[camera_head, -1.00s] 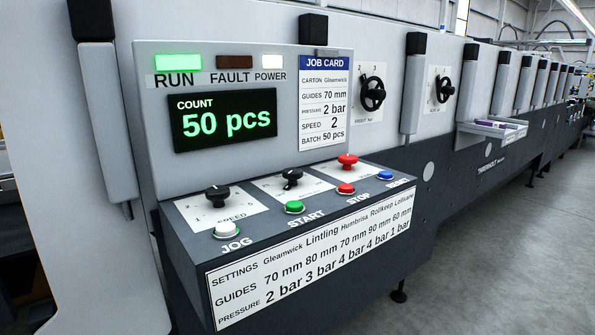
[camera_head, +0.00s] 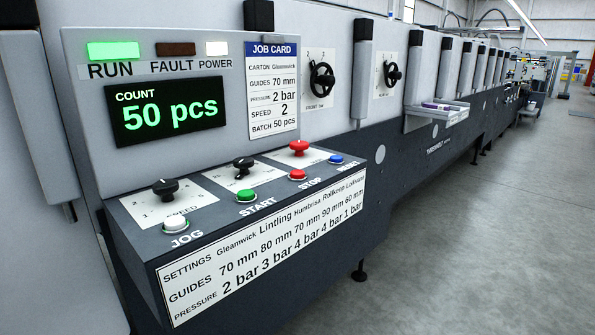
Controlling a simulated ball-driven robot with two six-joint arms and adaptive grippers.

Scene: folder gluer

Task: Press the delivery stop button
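The control panel (camera_head: 240,235) stands at the left of the head view. Its sloped desk carries a red button (camera_head: 297,175) marked STOP, a green button (camera_head: 246,196) marked START, a white button with a green ring (camera_head: 174,226) marked JOG and a blue button (camera_head: 336,159). A red mushroom knob (camera_head: 299,147) sits behind the STOP button. The display (camera_head: 168,112) reads COUNT 50 pcs and the green RUN lamp (camera_head: 113,50) is lit. No button is clearly labelled delivery stop. Neither of my grippers is in view.
The job card (camera_head: 272,95) reads BATCH 50 pcs. Two black handwheels (camera_head: 322,79) are on the machine's side. A small shelf (camera_head: 437,114) juts out farther along. The grey floor (camera_head: 470,240) at the right is clear beside the long machine.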

